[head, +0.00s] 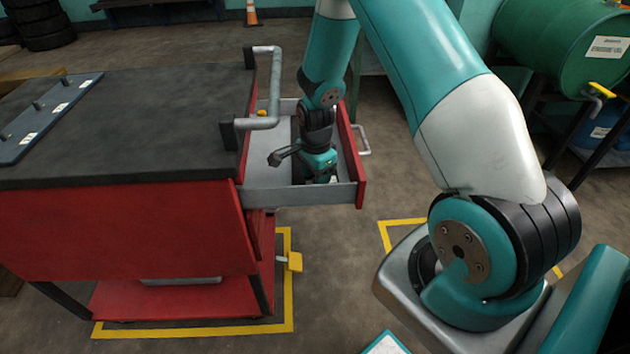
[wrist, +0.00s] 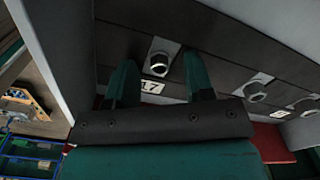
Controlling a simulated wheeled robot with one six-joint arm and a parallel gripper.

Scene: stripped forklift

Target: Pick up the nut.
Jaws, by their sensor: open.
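A metal hex nut (wrist: 158,63) sits on a dark strip in the wrist view, beside a white label that seems to read 17. My gripper (wrist: 160,70) is open, and the nut shows between its two green fingertips without visible contact. A second nut (wrist: 255,91) and a third nut (wrist: 306,103) sit further right along the strip, each by a white label. In the head view my gripper (head: 318,176) reaches down into the open drawer (head: 300,195). The drawer's walls and my wrist hide the nuts there.
The drawer extends from a red workbench (head: 120,230) with a dark top (head: 150,110). A grey handle (head: 262,123) stands at the bench's edge, close to my arm. The drawer's red front (head: 361,195) is just right of my gripper.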

